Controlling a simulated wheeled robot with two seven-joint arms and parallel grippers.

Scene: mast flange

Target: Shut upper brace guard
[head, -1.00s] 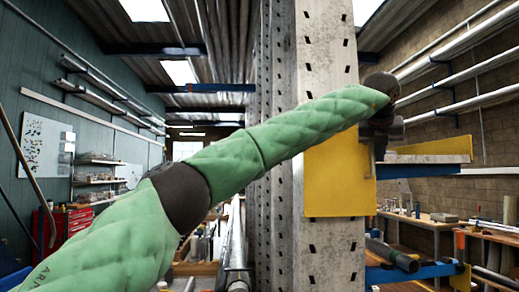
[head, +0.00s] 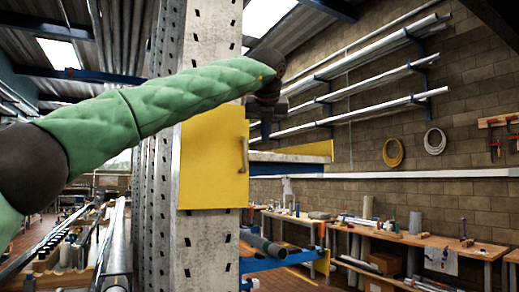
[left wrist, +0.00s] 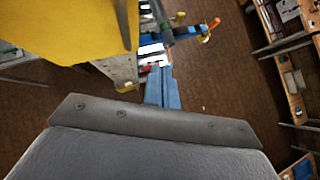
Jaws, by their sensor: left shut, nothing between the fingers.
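The yellow guard panel (head: 212,170) stands upright across the face of the perforated mast (head: 195,250) in the head view, with a small grey handle (head: 243,155) near its right edge. I cannot tell whether it lies flush. The upper brace (head: 290,157) runs right from behind the panel, with a yellow strip on top. My left gripper (head: 266,132) is shut and empty, pointing down just right of the panel's upper corner and above the brace. In the left wrist view, a yellow panel (left wrist: 75,25) fills the upper left. My right gripper is not in view.
A lower blue brace (head: 285,262) with a grey tube (head: 262,244) lies below. Workbenches (head: 430,240) line the brick wall at right, under pipe racks. The space right of the brace is open.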

